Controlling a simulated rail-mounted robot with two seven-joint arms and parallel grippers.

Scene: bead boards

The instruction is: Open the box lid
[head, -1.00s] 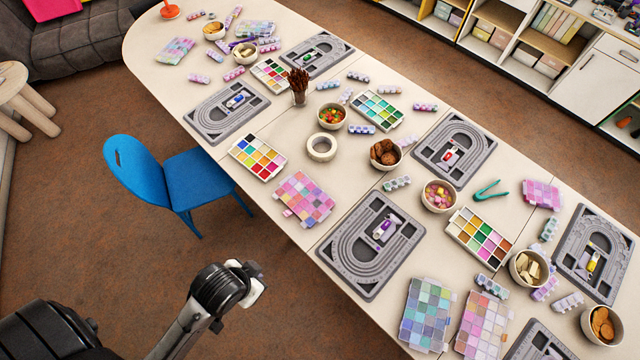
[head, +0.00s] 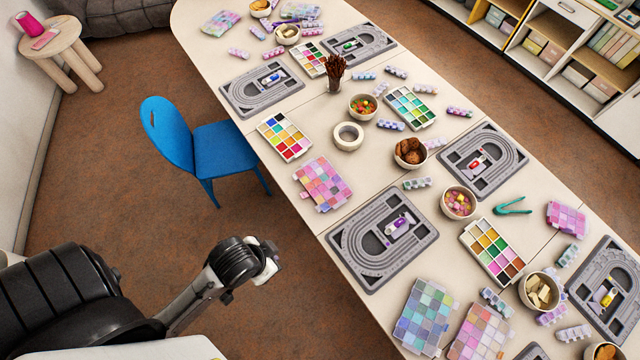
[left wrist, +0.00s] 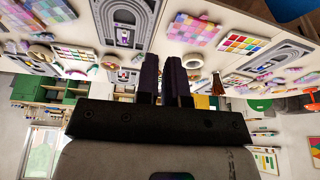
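Several flat bead boxes with gridded pastel compartments lie on the long table: a pink-purple one (head: 323,184) by the near edge, a blue-green one (head: 423,318), a pink one (head: 482,333) and another pink one (head: 567,218) at the right. I cannot tell which is the box meant, or whether any lid is open. My left gripper (head: 270,262) is over the floor, short of the table's near edge, touching nothing. In the left wrist view its two dark fingers (left wrist: 163,75) stand close together with nothing visible between them. My right gripper is not in view.
Grey bead boards (head: 382,238), colour trays (head: 492,251), bowls (head: 459,202), a tape roll (head: 347,136) and a brown bundle in a cup (head: 335,75) crowd the table. A blue chair (head: 225,150) stands at its near side. The floor (head: 130,225) around my left arm is clear.

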